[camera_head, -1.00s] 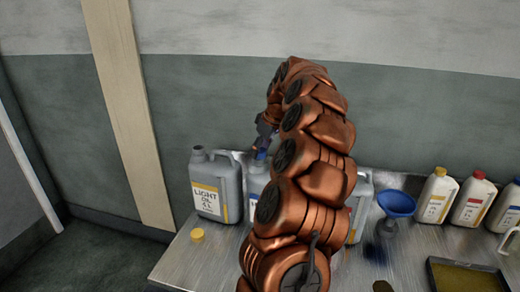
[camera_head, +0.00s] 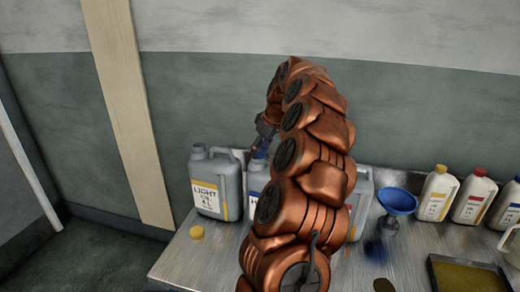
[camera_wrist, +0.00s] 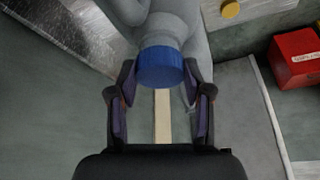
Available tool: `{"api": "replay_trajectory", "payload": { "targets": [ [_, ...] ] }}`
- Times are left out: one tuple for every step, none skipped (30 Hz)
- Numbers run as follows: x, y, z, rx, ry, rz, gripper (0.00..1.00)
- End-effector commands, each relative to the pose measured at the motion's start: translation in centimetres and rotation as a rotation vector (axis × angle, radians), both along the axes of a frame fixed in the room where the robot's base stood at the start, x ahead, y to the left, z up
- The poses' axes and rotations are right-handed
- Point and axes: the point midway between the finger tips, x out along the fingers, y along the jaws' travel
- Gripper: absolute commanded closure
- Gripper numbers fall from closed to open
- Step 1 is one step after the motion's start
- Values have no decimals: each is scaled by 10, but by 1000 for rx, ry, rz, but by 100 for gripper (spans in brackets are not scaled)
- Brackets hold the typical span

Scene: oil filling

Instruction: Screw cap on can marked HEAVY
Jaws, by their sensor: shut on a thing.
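The HEAVY can is a grey jug (camera_head: 254,183) behind my arm, with only its left part and a label starting with "H" showing in the head view. A blue cap (camera_wrist: 161,67) sits at the top of the grey can neck (camera_wrist: 166,28) in the wrist view; whether it is threaded tight cannot be seen. My gripper (camera_wrist: 160,80) is shut on the blue cap, one finger on each side. In the head view my gripper (camera_head: 262,145) is small and partly hidden by my arm.
A grey LIGHT can (camera_head: 215,185) stands open at the left, with a yellow cap (camera_head: 197,232) on the table before it. Right are a blue funnel (camera_head: 397,201), several bottles (camera_head: 474,197) and a tray (camera_head: 468,274). A red box (camera_wrist: 296,60) shows in the wrist view.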

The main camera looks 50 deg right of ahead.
Motion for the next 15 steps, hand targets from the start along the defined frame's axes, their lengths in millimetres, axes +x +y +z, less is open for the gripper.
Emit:
{"api": "replay_trajectory", "payload": {
  "targets": [
    [0,0,0,0,0,0,62],
    [0,0,-1,0,0,0,62],
    [0,0,-1,0,0,0,62],
    [0,0,-1,0,0,0,62],
    [0,0,-2,0,0,0,62],
    [0,0,-3,0,0,0,62],
    [0,0,-3,0,0,0,62],
    [0,0,-4,0,0,0,62],
    [0,0,-4,0,0,0,62],
    [0,0,-5,0,0,0,62],
    [0,0,-5,0,0,0,62],
    [0,0,-6,0,0,0,62],
    [0,0,-6,0,0,0,62],
    [0,0,-7,0,0,0,62],
    [0,0,-8,0,0,0,62]
  ]
}}
